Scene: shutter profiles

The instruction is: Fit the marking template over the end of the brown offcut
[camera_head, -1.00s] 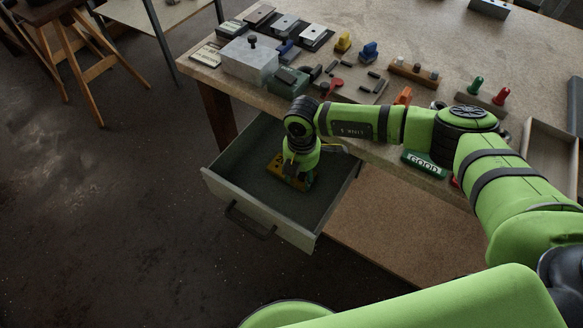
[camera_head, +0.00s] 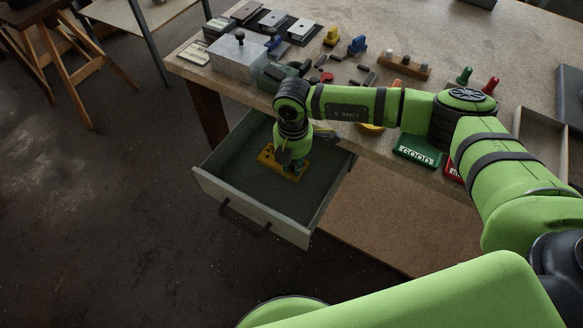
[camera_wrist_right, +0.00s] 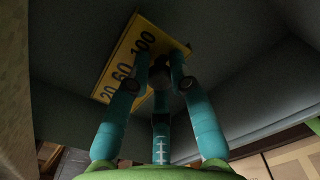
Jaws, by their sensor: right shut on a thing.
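The marking template, a yellow plate with black numbers, is in the open drawer area at the table's front (camera_head: 268,156). In the right wrist view the template (camera_wrist_right: 118,66) shows 20, 60 and 100. My right gripper (camera_head: 291,166) points down into the drawer and is shut on the template, with its fingertips (camera_wrist_right: 164,66) at the plate's edge. Whether the plate touches the drawer floor is not clear. A small brown piece (camera_head: 247,11), probably the brown offcut, lies at the far left of the table beside grey and white ones. My left gripper is not in view.
The drawer (camera_head: 252,215) has raised walls around the gripper. A grey metal block (camera_head: 238,60) with a dark knob, small dark parts and yellow and blue items stand on the table. A green GOOD tray (camera_head: 416,151) and a red one (camera_head: 453,170) sit near the front edge.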

